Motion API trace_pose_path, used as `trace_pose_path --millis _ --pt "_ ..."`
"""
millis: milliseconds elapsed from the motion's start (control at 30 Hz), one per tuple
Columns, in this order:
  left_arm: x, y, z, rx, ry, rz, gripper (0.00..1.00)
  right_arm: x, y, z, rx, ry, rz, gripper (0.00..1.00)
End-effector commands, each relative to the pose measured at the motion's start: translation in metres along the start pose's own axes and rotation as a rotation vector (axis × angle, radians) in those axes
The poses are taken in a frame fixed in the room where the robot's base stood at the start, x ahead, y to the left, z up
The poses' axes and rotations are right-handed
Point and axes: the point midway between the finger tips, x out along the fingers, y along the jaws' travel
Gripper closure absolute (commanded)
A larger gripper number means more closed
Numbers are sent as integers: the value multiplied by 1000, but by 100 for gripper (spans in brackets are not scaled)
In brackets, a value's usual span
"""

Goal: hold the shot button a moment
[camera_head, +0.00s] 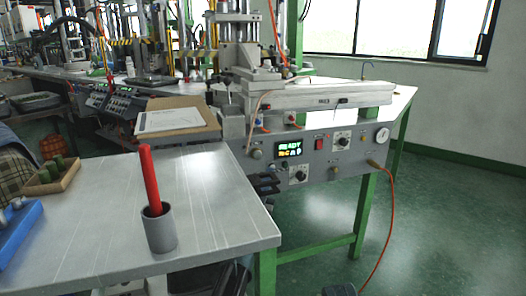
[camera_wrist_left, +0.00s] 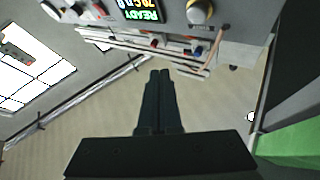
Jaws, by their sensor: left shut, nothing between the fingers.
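The wax injector's control panel (camera_head: 320,155) faces me at the centre right in the head view. Its lit display (camera_head: 289,149) reads READY in green above a yellow line, with a red switch (camera_head: 319,143) and black dials nearby. The labels are too small to tell which control is the shot button. In the left wrist view the display (camera_wrist_left: 140,12) appears upside down at the top, beside a yellowish knob (camera_wrist_left: 200,12). My left gripper (camera_wrist_left: 160,74) is shut and empty, its tips apart from the panel in the picture. My right gripper cannot be made out.
A metal table (camera_head: 90,225) fills the left front, with a red stick (camera_head: 148,175) standing in a grey cup (camera_head: 160,232). An orange hose (camera_head: 385,220) hangs from the panel's right end. Green floor is open at right.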

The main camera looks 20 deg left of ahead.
Motion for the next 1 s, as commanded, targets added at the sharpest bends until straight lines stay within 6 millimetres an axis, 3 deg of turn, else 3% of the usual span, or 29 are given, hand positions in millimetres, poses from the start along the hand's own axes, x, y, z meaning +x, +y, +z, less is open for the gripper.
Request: trace_pose_path --millis 533,1000 --pt "4 -2 3 0 0 0 100 0 0 0 0 0 0 100" --pt "45 -32 33 1 -1 -1 100 0 0 0 0 0 0 100"
